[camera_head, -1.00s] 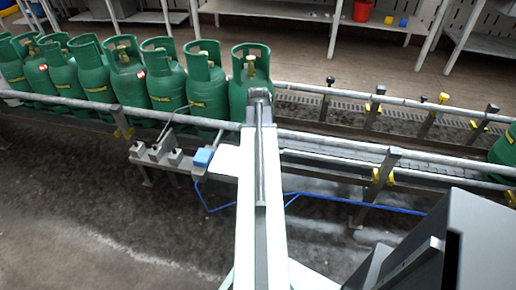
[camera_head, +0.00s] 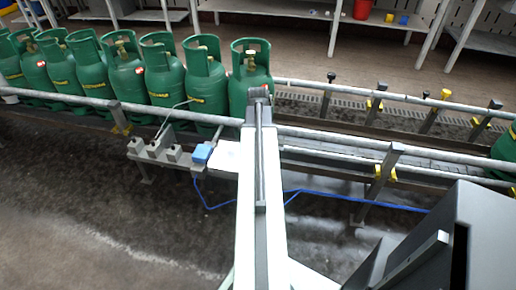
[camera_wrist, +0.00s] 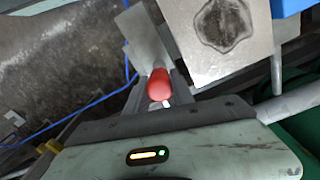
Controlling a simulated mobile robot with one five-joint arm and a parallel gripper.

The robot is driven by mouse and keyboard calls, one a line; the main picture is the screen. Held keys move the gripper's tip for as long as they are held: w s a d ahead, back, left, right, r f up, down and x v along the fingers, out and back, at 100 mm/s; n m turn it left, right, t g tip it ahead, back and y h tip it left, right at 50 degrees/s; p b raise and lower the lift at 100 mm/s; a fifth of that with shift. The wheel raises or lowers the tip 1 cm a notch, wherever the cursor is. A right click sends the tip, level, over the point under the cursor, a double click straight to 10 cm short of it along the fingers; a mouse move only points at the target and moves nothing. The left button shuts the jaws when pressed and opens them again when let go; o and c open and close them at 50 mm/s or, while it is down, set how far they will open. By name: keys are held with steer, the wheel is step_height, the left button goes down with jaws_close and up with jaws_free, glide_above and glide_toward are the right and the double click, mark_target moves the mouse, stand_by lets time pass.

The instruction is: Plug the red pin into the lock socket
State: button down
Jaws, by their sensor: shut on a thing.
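The red pin (camera_wrist: 160,85) shows in the middle of the wrist view, its rounded red end facing the camera. My gripper (camera_head: 258,96) is shut on it, with the grey fingers around and behind the pin. In the head view the gripper is at the far end of my arm, in front of the nearest green cylinder, and only a trace of red shows there. A pale plate (camera_wrist: 214,38) with a dark, rough patch lies beside the fingers in the wrist view. I cannot make out the lock socket for certain.
Several green gas cylinders (camera_head: 207,88) stand in a row behind the rail (camera_head: 340,137). A blue hose (camera_head: 365,202) runs below. The conveyor right of my arm is clear until another cylinder.

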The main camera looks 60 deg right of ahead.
steer(key=shift+f+b, duration=0.3)
steer(key=shift+f, duration=0.1)
steer(key=c, duration=1)
jaws_free()
steer(key=shift+r, duration=0.1)
step_height(320, 180, up, 8)
steer(key=p, duration=0.8)
